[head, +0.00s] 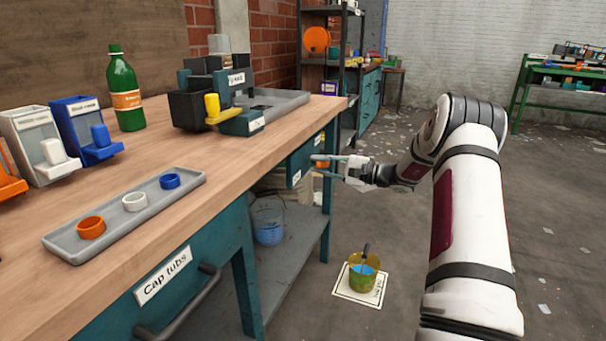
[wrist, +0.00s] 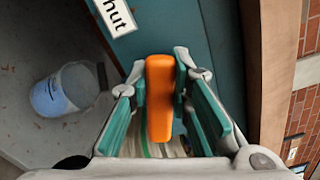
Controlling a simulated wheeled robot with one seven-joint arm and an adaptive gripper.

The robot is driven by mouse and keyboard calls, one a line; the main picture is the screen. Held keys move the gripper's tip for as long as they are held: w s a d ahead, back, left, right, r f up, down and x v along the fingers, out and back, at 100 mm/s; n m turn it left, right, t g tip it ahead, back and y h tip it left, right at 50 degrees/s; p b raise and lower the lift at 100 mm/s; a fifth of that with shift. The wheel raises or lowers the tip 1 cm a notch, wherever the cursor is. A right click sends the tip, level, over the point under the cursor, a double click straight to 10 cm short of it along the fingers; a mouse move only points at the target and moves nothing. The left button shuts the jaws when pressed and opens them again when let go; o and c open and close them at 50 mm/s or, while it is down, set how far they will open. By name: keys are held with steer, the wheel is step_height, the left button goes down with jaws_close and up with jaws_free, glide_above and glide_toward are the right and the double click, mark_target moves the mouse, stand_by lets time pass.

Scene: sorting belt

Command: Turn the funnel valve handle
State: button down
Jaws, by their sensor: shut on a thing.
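An orange handle (wrist: 160,98) shows in the wrist view, long and rounded, standing out from a teal panel. My gripper (wrist: 158,65) is shut on it, with one finger on each side. In the head view my gripper (head: 328,163) is at the far end of the workbench, beside its teal side panel. Only a small orange bit of the handle (head: 320,164) shows there, mostly hidden by the fingers. A white label (wrist: 115,17), partly cut off and ending in "hut", is on the panel near the handle. No funnel can be made out clearly.
The workbench (head: 230,175) fills the left side, with a grey cap tray (head: 60,243), a green bottle (head: 125,90) and a black device (head: 195,108) on top. A bucket (head: 268,222) stands on the lower shelf. A yellowish bucket (head: 364,275) stands on the floor.

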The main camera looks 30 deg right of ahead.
steer(key=shift+s+a+f+n+b, duration=0.15)
steer(key=shift+f+n+b, duration=0.15)
steer(key=shift+f+n, duration=0.9)
steer(key=shift+n, duration=0.9)
steer(key=c, duration=1.4)
jaws_free()
steer(key=shift+c, duration=0.2)
steer(key=v, duration=1.2)
